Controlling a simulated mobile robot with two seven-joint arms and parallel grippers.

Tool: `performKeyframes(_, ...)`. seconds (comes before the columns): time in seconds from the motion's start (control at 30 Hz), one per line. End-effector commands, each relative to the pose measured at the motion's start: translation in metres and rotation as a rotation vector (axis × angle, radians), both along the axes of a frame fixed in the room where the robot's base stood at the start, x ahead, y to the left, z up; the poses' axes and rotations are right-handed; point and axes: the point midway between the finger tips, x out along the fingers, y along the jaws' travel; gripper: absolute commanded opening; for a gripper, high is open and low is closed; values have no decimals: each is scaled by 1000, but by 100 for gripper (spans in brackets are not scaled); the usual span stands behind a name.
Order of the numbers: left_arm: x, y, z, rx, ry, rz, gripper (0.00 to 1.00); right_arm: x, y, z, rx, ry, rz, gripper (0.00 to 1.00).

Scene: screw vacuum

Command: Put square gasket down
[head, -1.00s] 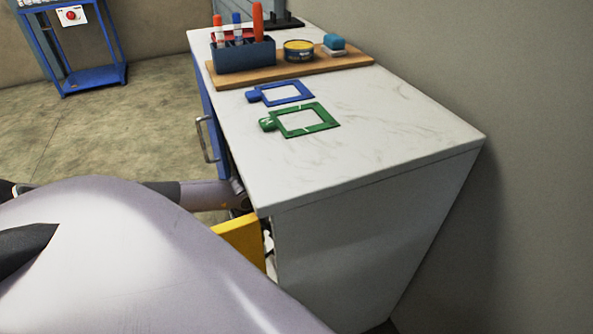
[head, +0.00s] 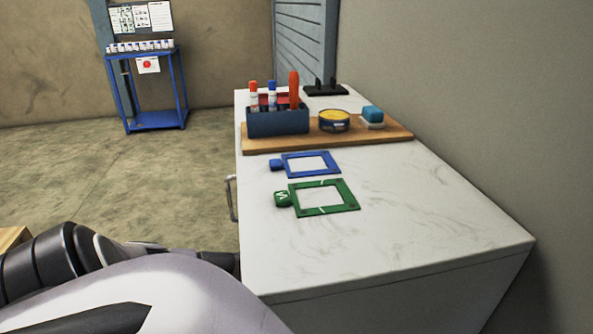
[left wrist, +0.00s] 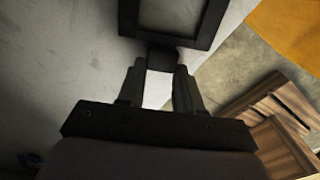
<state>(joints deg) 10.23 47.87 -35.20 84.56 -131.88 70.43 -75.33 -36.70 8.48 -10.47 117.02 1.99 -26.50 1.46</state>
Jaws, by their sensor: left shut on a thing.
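In the left wrist view a dark square gasket (left wrist: 207,32), a square frame with a short tab, shows at the top. My left gripper (left wrist: 160,70) is shut on its tab. The far edge of this gasket is cut off by the picture. In the head view a green square gasket (head: 350,206) and a blue square gasket (head: 290,174) lie flat on the white marble countertop (head: 430,230), the blue one behind the green one. My left gripper and the held gasket do not show in the head view. My right gripper is in neither view.
A wooden board (head: 397,134) at the countertop's back carries a dark blue holder (head: 277,122) with markers, a round yellow-topped tin (head: 334,121) and a blue-and-white block (head: 372,117). The countertop's front right is clear. A wall borders it on the right. A blue cart (head: 158,120) stands far left.

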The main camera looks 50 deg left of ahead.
Motion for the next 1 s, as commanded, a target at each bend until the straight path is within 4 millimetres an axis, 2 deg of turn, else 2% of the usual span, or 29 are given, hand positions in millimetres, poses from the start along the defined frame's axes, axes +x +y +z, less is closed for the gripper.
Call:
performKeyframes(0.03, 0, -2, -5, -1, -2, -1, 6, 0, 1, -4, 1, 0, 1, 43)
performKeyframes(0.37, 0, -1, -7, 1, -3, -2, 6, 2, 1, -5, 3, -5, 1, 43)
performKeyframes(0.4, 0, -1, -7, 1, -3, -2, 38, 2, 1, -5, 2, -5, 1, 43)
performKeyframes(0.47, 0, -1, -6, 1, -3, -2, 58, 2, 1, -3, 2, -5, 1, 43)
performKeyframes(0.5, 0, -1, -6, 1, -3, -2, 60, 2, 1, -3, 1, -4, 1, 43)
performKeyframes(0.83, 0, -1, -2, 1, -3, -2, 60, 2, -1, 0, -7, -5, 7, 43)
performKeyframes(1.0, 1, 0, 21, 4, -5, -5, 60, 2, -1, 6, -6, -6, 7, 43)
